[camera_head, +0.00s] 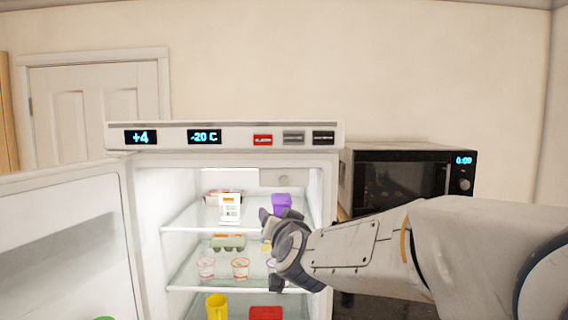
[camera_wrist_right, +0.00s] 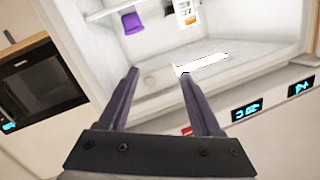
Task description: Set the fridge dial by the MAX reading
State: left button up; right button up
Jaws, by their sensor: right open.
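The fridge (camera_head: 225,133) stands with its door open to the left. A small white display card (camera_head: 229,208) with an orange band and dark text stands on the top shelf; its writing is too small to read. It also shows upside down in the right wrist view (camera_wrist_right: 187,12). A pale box with a round dial (camera_head: 283,180) is at the upper right inside; the dial (camera_wrist_right: 150,80) appears between my fingers in the right wrist view. Its setting cannot be read. My right gripper (camera_head: 268,240) is open and empty at the fridge opening. My left gripper is out of view.
A purple container (camera_head: 281,203) is beside my right gripper on the top shelf. Cups (camera_head: 240,268), an egg carton (camera_head: 228,242) and a yellow mug (camera_head: 216,307) stand lower. The top panel shows +4 and -20 C. A microwave (camera_head: 400,180) is right of the fridge.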

jog(key=m+t+h+p, duration=0.1)
jog(key=m+t+h, duration=0.1)
send_near(284, 182)
jog(key=w+p, duration=0.1)
jog(key=w, duration=0.1)
jog(key=w+p, duration=0.3)
jog(key=w, duration=0.1)
jog(key=shift+w+a+r+p, duration=0.15)
jog(key=shift+a+r+p, duration=0.05)
jog(key=shift+r+p, duration=0.2)
jog(key=shift+w+a+f+p, duration=0.15)
jog(key=shift+w+p, duration=0.15)
jog(key=shift+w, duration=0.4)
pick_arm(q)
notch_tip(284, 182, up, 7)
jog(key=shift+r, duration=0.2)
pick_arm(e)
jog(key=shift+c, duration=0.2)
grip_shut()
